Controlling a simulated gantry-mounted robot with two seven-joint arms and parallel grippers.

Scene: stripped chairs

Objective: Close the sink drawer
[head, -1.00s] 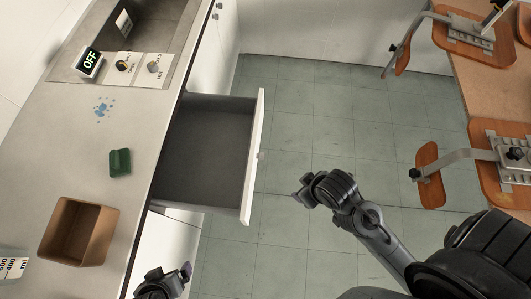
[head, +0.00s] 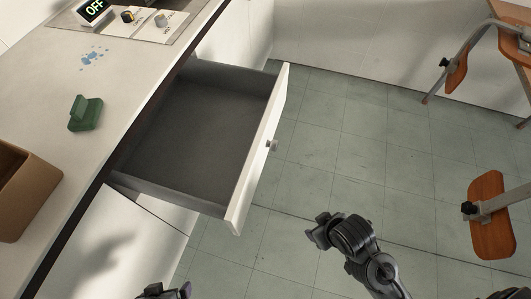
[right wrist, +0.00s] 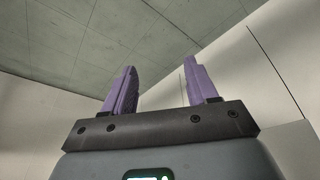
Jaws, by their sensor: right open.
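The sink drawer (head: 200,135) is pulled well out from the counter front and looks empty inside. Its white front panel (head: 254,165) carries a small dark knob (head: 271,146). My right gripper (head: 316,236) is over the floor, to the right of and below the drawer front in the head view, apart from it. In the right wrist view (right wrist: 160,82) its purple fingers are spread with nothing between them. My left gripper (head: 165,292) shows only partly at the bottom edge, below the drawer; its jaws cannot be made out.
The counter (head: 65,135) holds a green block-like item (head: 86,114), a brown box (head: 22,190), a blue splash mark and an OFF display (head: 93,10). Stripped chairs with orange-brown boards (head: 491,215) stand at the right. Tiled floor between drawer and chairs is clear.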

